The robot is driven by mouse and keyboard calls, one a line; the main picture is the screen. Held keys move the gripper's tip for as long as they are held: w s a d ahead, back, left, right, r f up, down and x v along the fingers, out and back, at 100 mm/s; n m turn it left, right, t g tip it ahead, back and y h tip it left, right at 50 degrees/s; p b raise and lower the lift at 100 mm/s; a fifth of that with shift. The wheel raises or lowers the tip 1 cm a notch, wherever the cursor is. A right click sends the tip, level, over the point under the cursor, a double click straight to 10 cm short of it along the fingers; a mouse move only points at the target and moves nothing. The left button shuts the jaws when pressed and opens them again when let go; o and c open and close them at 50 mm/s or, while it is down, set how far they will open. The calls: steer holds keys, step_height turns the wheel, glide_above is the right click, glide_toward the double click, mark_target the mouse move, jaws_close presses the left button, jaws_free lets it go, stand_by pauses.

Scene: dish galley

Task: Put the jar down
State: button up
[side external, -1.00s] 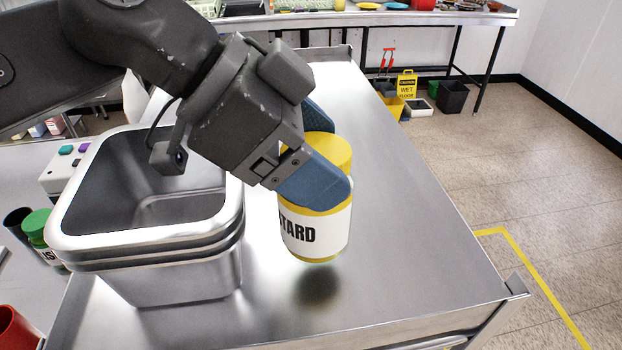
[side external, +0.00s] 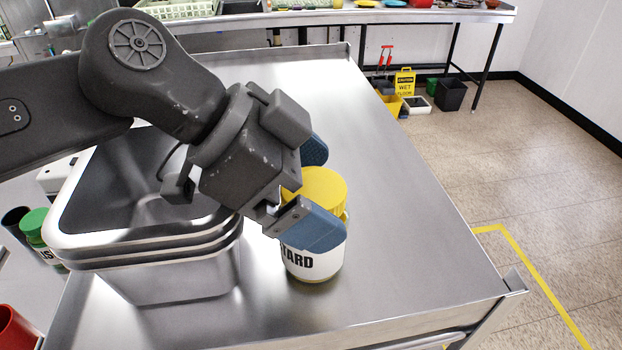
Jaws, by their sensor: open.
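The mustard jar (side external: 318,262) has a yellow lid (side external: 318,184) and a white label, partly hidden by a finger. It stands upright on the steel table (side external: 400,230), right of the stacked metal pans. My gripper (side external: 314,188) is open, tilted down from the upper left, with one blue finger in front of the jar and the other behind it. I cannot tell whether either finger still touches the jar.
Stacked steel pans (side external: 150,235) stand close on the left, partly under my arm. The table is clear to the right and behind the jar. A raised corner (side external: 515,282) marks its right front. A green-lidded container (side external: 36,226) is at far left.

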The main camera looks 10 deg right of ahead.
steer(key=shift+r, duration=0.15)
steer(key=v, duration=1.2)
steer(key=a+f+n+t+y, duration=0.15)
steer(key=a+n, duration=0.25)
steer(key=a, duration=0.7)
steer(key=a+f+n+t+y, duration=0.1)
steer(key=a+n+t+y, duration=0.3)
steer(key=a, duration=0.7)
steer(key=s+a+f+n+y, duration=0.1)
steer(key=s+a+f+n, duration=0.4)
steer(key=a+f, duration=0.2)
steer(key=s+a+f+n+y, duration=0.2)
steer(key=s+a+f+n, duration=0.3)
steer(key=a, duration=0.7)
steer(key=shift+s+a+f+n+t, duration=0.35)
steer(key=shift+s+f, duration=0.3)
steer(key=shift+f, duration=0.25)
